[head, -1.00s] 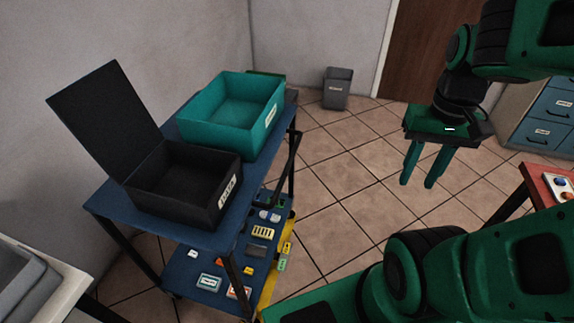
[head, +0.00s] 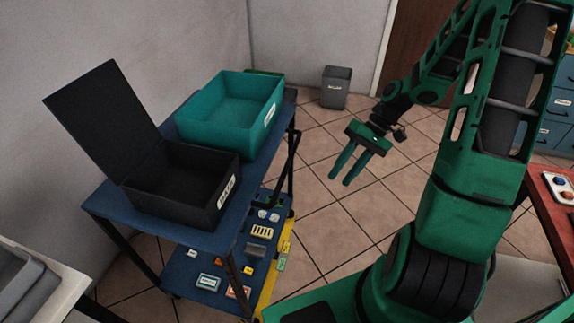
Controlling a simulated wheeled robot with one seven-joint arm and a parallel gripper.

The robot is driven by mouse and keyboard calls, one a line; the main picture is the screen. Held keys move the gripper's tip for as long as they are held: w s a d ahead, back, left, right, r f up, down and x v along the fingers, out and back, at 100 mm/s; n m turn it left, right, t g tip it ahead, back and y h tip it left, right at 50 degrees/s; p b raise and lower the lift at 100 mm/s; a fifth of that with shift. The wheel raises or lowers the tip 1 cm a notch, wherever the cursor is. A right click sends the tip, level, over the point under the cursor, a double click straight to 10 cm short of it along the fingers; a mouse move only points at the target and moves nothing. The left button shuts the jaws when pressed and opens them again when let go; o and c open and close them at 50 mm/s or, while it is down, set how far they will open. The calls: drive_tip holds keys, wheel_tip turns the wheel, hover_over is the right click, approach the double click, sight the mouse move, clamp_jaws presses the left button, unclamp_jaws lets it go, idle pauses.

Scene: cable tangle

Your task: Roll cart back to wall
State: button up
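The blue cart (head: 210,233) stands at the left, close to the grey wall (head: 180,40). Its top shelf holds a black box (head: 178,195) with its lid up and an open teal bin (head: 232,135). A dark upright bar, perhaps the handle (head: 292,150), is on its right side. My gripper (head: 340,182) is empty and open, right of the cart and apart from it, over the tiled floor. Its two green fingers point down and left with a gap between them.
Small labelled items (head: 208,282) lie on the cart's lower shelf, beside a yellow strip (head: 268,285). A grey waste bin (head: 336,87) stands at the back wall. A red table (head: 555,200) is at the right, a white-topped surface (head: 40,290) at lower left. Tiled floor between is clear.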

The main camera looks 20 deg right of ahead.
drive_tip(key=w+a+f+t+y, duration=0.1)
drive_tip(key=w+a+f+y, duration=0.1)
drive_tip(key=w+f+y, duration=0.15)
drive_tip(key=t+y, duration=0.4)
drive_tip(key=y, duration=0.1)
approach(288, 162)
drive_tip(key=shift+m, duration=0.4)
drive_tip(key=x, duration=0.7)
drive_tip(key=f+x, duration=0.1)
drive_tip(key=x, duration=0.2)
drive_tip(key=shift+s+a, duration=0.15)
drive_tip(key=shift+a, duration=0.05)
drive_tip(key=shift+c, duration=0.6)
clamp_jaws()
drive_tip(key=shift+d, duration=0.3)
drive_tip(key=shift+a, duration=0.15)
